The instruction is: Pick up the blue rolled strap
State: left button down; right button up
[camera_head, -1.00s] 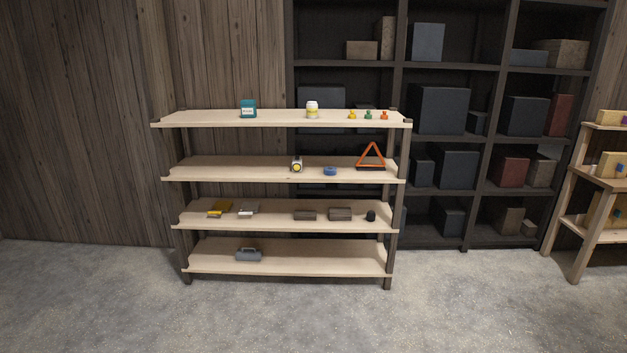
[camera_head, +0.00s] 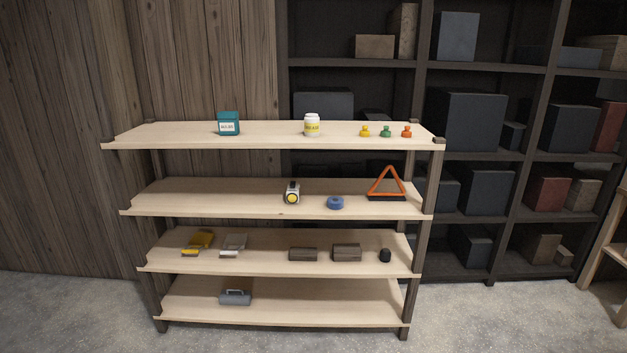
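The blue rolled strap (camera_head: 335,203) is a small round blue roll. It lies on the second shelf from the top of a light wooden shelf unit (camera_head: 240,203), near that shelf's front edge and right of its middle. A torch-like black and white item with a yellow face (camera_head: 292,193) stands to its left. An orange warning triangle (camera_head: 386,184) stands to its right. Neither of my grippers is in the head view.
The top shelf holds a teal box (camera_head: 228,124), a white and yellow jar (camera_head: 312,125) and small coloured items. Lower shelves hold dark blocks (camera_head: 346,252) and a grey case (camera_head: 235,297). A dark shelf (camera_head: 507,210) with boxes stands behind right. Grey floor (camera_head: 50,310) is open in front.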

aim_at(333, 202)
jog(key=i, duration=1.65)
